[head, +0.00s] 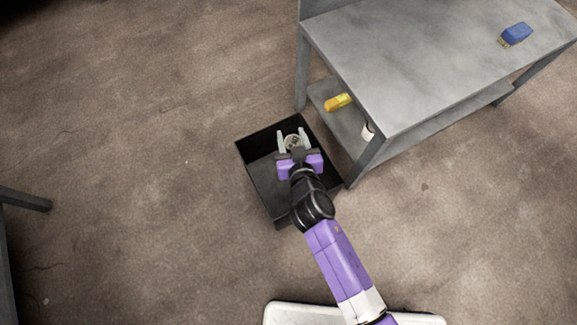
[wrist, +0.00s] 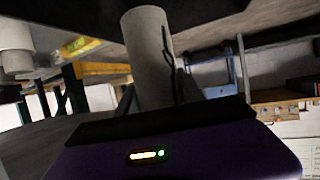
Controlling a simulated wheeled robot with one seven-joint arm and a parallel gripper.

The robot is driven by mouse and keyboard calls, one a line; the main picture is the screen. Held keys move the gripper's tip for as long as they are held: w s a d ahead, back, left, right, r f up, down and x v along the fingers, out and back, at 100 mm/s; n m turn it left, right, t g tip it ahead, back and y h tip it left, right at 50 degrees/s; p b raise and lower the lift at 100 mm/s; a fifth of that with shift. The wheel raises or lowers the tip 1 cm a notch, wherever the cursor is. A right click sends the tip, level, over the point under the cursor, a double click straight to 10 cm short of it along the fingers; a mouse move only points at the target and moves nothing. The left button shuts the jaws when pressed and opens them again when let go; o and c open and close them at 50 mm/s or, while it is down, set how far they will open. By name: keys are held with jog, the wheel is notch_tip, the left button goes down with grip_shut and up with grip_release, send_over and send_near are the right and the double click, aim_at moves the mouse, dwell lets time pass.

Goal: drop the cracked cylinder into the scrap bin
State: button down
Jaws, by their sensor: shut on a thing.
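My gripper (head: 294,138) is shut on a pale grey cylinder (head: 292,142), whose end shows between the two fingers. In the wrist view the cylinder (wrist: 148,55) stands out from the gripper, with a dark crack down its right side. The black open-topped bin (head: 257,180) stands on the floor beside the table. In the head view the gripper and cylinder overlap the bin's opening, towards its far part. How high they are above its floor I cannot tell. My arm hides the near right part of the bin.
A grey metal table (head: 430,65) with a lower shelf stands right of the bin; its near leg is close to the bin. A blue item (head: 516,34) lies on top. A yellow item (head: 338,102) and a white item (head: 367,131) are on the shelf.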

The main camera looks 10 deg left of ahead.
jog(key=shift+f, duration=0.4)
jog(key=c, duration=0.7)
grip_release()
jog(key=shift+o, duration=0.2)
jog(key=p+v, duration=0.1)
jog(key=v, duration=0.6)
jog(key=shift+s+p, duration=0.35)
jog(key=shift+p, duration=0.05)
